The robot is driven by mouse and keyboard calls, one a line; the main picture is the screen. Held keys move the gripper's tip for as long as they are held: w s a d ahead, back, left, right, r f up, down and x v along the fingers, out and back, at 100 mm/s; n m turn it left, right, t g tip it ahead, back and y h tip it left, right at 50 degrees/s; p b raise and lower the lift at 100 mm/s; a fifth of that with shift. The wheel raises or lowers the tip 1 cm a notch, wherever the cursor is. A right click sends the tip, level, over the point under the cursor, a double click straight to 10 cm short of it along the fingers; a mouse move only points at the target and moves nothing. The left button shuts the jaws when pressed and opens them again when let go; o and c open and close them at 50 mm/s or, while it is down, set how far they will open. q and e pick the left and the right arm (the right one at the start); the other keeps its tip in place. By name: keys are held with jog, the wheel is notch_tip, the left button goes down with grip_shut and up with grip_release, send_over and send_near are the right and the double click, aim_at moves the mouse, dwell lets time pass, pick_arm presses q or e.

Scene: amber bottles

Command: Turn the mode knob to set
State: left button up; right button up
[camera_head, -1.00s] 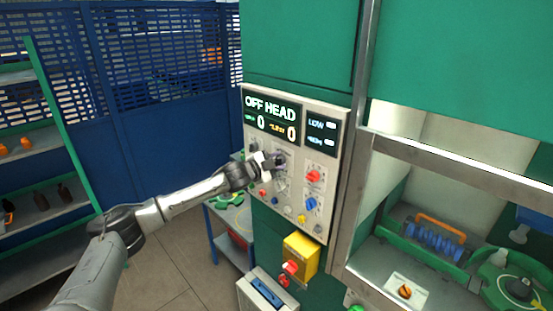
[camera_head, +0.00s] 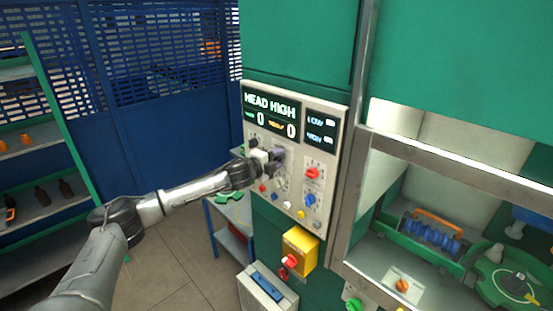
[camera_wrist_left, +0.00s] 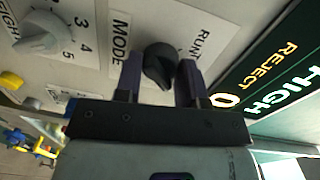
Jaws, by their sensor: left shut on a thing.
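The mode knob (camera_wrist_left: 160,65) is a black knob on the pale control panel (camera_head: 327,150), with the label MODE beside it in the left wrist view. Lettering starting with RUN shows on its other side, partly hidden. My left gripper (camera_wrist_left: 160,82) has one finger on each side of the knob and is shut on it. In the head view my left gripper (camera_head: 275,156) is at the panel, below the display (camera_head: 270,115), and covers most of the knob. The display reads HEAD HIGH. I cannot tell which mark the knob points at. My right gripper is not in view.
A grey numbered knob (camera_wrist_left: 42,35) sits near the mode knob. A red knob (camera_head: 313,172) and a blue knob (camera_head: 309,199) are to the right on the panel. Shelves with bottles (camera_head: 66,189) stand at left.

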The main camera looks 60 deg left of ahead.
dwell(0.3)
pick_arm(q)
jog(key=o, duration=0.9)
jog(key=shift+s, duration=0.1)
jog(key=shift+b+v, duration=1.35)
jog(key=shift+v, duration=1.35)
jog(key=p, duration=0.4)
send_near(276, 159)
jog(key=shift+v, duration=1.75)
